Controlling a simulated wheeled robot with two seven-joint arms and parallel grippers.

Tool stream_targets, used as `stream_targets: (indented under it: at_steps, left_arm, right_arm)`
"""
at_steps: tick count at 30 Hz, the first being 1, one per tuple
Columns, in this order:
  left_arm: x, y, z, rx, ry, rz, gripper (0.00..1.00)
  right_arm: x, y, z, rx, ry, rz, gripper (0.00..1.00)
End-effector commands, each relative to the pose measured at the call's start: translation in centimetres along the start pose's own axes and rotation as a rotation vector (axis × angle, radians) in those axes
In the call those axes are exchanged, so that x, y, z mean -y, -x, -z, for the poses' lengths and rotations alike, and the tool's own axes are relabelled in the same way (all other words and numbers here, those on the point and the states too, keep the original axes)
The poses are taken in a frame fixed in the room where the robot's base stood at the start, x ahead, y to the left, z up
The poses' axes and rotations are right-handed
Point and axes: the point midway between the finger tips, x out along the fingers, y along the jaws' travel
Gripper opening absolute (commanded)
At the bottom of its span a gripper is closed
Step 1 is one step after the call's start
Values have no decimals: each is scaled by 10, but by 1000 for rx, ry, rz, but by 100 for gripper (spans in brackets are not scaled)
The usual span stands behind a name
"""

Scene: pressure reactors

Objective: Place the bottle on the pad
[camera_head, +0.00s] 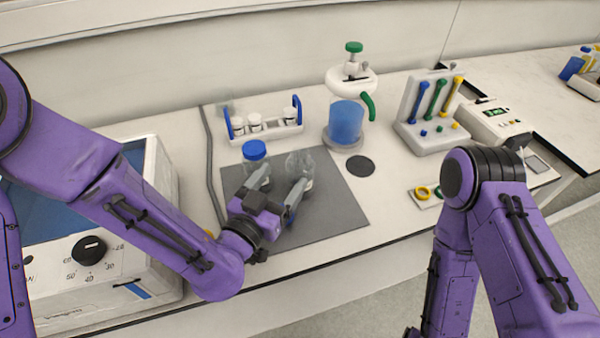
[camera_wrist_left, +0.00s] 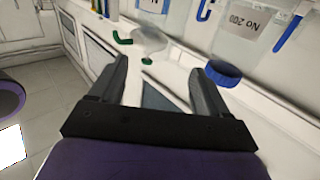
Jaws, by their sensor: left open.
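A clear bottle with a blue cap (camera_head: 254,150) stands upright on the grey mat (camera_head: 335,212) near its back left. A second clear glass vessel (camera_head: 300,160) is just right of it. A dark round pad (camera_head: 360,166) lies flat on the bench behind the mat's right side. My left gripper (camera_head: 279,186) is open over the mat, low and close to both vessels, with nothing seen held. In the left wrist view its fingers (camera_wrist_left: 160,70) are apart, and the blue cap (camera_wrist_left: 222,73) is outside the right finger. My right gripper is out of view.
Behind the mat are a rack of white-capped jars (camera_head: 265,125) and a blue-filled reactor (camera_head: 346,122). A tool stand (camera_head: 430,110) is farther right. A dial unit (camera_head: 90,262) is at left. The mat's front right is clear.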

Motion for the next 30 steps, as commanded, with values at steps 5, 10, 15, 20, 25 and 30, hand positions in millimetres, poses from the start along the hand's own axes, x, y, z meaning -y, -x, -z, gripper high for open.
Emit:
stream_targets:
  at_steps: [5, 10, 15, 20, 25, 30]
  left_arm:
    - [0, -28, 1, 1, 4, 1, 76]
    - [-1, -50, 4, 3, 4, 1, 76]
    - [-2, -79, 4, 3, 4, 1, 76]
    - [-3, -85, 2, 3, 3, 0, 76]
    - [-3, -84, 2, 2, 3, 0, 60]
    - [-3, -84, 2, 3, 3, 0, 5]
  right_arm:
    - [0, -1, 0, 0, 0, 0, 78]
    - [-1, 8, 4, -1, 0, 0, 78]
    - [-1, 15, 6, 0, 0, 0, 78]
    - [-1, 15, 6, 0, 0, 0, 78]
    - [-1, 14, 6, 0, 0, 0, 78]
    - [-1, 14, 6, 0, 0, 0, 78]
